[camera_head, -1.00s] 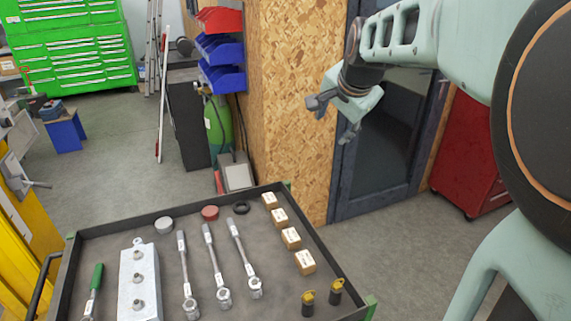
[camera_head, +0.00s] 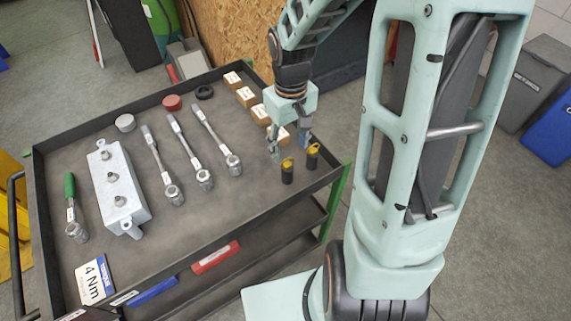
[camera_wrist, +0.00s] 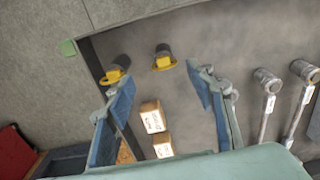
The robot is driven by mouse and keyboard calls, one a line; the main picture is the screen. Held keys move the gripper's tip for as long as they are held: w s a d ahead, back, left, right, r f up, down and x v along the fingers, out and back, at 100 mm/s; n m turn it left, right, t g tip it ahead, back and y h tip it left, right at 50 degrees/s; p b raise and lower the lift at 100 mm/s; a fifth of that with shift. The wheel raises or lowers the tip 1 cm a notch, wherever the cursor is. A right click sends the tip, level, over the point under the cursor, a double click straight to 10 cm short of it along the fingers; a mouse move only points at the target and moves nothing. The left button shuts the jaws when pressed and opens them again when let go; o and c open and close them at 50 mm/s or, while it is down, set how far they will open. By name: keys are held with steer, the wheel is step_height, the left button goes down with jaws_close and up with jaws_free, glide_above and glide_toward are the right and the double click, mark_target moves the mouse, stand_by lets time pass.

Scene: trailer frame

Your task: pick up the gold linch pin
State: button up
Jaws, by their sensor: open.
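Two gold-yellow pin tops stand on small dark cylinders at the trolley's right front corner. The first gold linch pin (camera_head: 287,163) is the left one in the head view; the second gold pin (camera_head: 313,149) is to its right, close to the tray edge. In the wrist view the first (camera_wrist: 164,63) is between the finger directions and the second (camera_wrist: 112,76) is by the left fingertip. I cannot tell whether they differ. My gripper (camera_head: 287,144) points down above the tray just behind the pins. Its two fingers (camera_wrist: 159,79) are apart with nothing between them.
Small cardboard boxes (camera_head: 246,97) line the tray's right edge, partly behind my gripper. Several wrenches (camera_head: 190,150), a metal block (camera_head: 120,188) and a green-handled tool (camera_head: 70,205) lie to the left. The trolley's raised rim (camera_head: 215,238) runs close to the pins.

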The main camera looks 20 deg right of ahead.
mark_target(287, 164)
steer(key=f, duration=0.8)
steer(key=shift+a+b, duration=0.3)
steer(key=shift+b, duration=0.05)
steer(key=c, duration=1.2)
steer(key=shift+o, duration=0.2)
step_height(287, 164, up, 10)
steer(key=shift+r+p, duration=0.1)
steer(key=shift+p, duration=0.55)
